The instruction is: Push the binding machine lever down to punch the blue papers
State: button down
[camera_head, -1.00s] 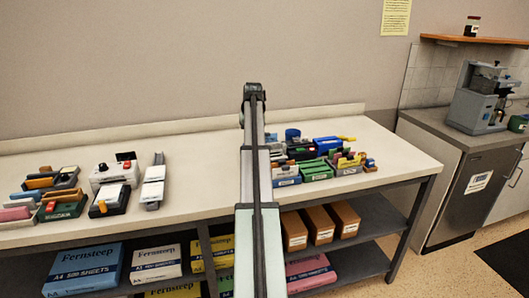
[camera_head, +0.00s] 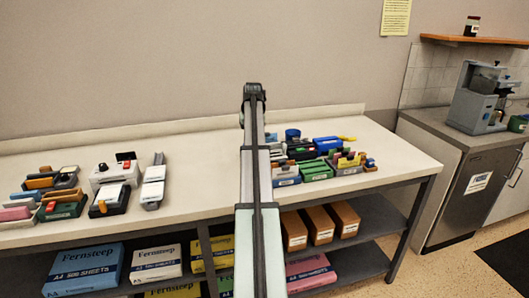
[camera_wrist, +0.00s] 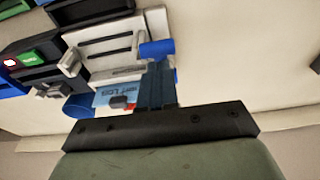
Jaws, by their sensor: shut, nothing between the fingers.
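In the wrist view a white machine with dark slots, which looks like the binding machine (camera_wrist: 98,42), lies ahead of my gripper. A blue lever handle (camera_wrist: 157,48) sticks out at its right side. My gripper (camera_wrist: 157,68) is shut and empty, its dark fingers close to the handle; I cannot tell whether they touch it. A light-blue printed piece (camera_wrist: 108,97), perhaps the blue papers, shows beside the fingers and is partly covered. In the head view my arm hides the gripper and much of the machine.
The long white table (camera_head: 205,165) is clear left of my arm. Further left stand a white device (camera_head: 112,172) and several office tools. Right of my arm is a tight cluster of items, including a green box (camera_head: 315,170). A wall rises behind the table.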

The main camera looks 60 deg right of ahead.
jog(key=shift+f, duration=0.15)
jog(key=shift+f, duration=2.85)
jog(key=shift+r, duration=5.55)
jog(key=shift+a, duration=0.1)
